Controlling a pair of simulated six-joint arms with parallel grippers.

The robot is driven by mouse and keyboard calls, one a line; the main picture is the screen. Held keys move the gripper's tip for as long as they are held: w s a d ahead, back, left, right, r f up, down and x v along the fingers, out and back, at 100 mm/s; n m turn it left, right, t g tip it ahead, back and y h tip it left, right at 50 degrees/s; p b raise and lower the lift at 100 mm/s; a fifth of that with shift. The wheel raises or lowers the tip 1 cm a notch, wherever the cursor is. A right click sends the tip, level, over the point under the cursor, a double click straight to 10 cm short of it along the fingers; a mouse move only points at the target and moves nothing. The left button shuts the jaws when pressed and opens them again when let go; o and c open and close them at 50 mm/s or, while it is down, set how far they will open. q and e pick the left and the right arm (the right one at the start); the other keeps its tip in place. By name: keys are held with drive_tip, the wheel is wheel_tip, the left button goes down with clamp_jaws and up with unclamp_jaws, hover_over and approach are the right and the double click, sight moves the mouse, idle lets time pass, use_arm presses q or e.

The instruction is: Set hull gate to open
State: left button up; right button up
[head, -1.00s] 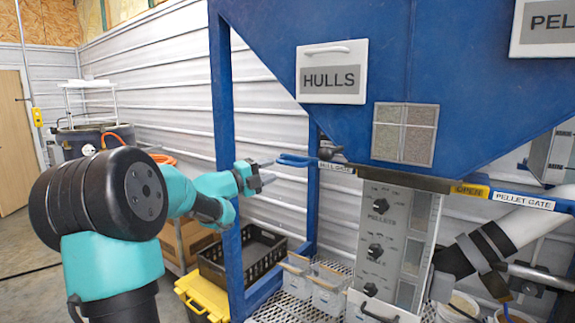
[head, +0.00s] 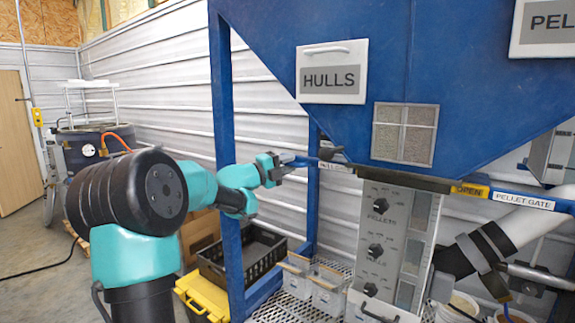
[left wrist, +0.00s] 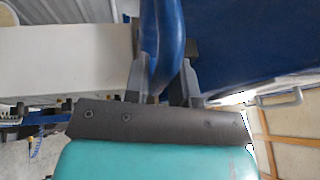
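The hull gate's blue handle (head: 312,161) sticks out to the left below the blue hopper, with its white label (head: 337,167) partly covered. My left gripper (head: 291,163) is at the outer end of this handle. In the left wrist view the blue handle (left wrist: 164,45) runs between the two grey fingers, and my left gripper (left wrist: 163,82) looks open around it. Whether a finger touches the handle is hard to tell. My right gripper is in neither view.
A blue frame post (head: 226,130) stands just behind my left forearm. The pellet gate (head: 525,200) is at the right, beside a yellow OPEN tag (head: 470,189). A control panel (head: 390,240) hangs below the hopper. A black crate (head: 243,257) sits low behind the post.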

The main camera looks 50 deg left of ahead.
use_arm(q)
clamp_jaws()
drive_tip(key=s+a, duration=0.1)
drive_tip(key=a, duration=0.6)
drive_tip(key=shift+s+a, duration=0.15)
drive_tip(key=shift+s, duration=0.1)
drive_tip(key=shift+o, duration=0.5)
unclamp_jaws()
drive_tip(key=shift+a, duration=0.15)
drive_tip(key=shift+o, duration=1.3)
drive_tip(key=shift+s, duration=0.1)
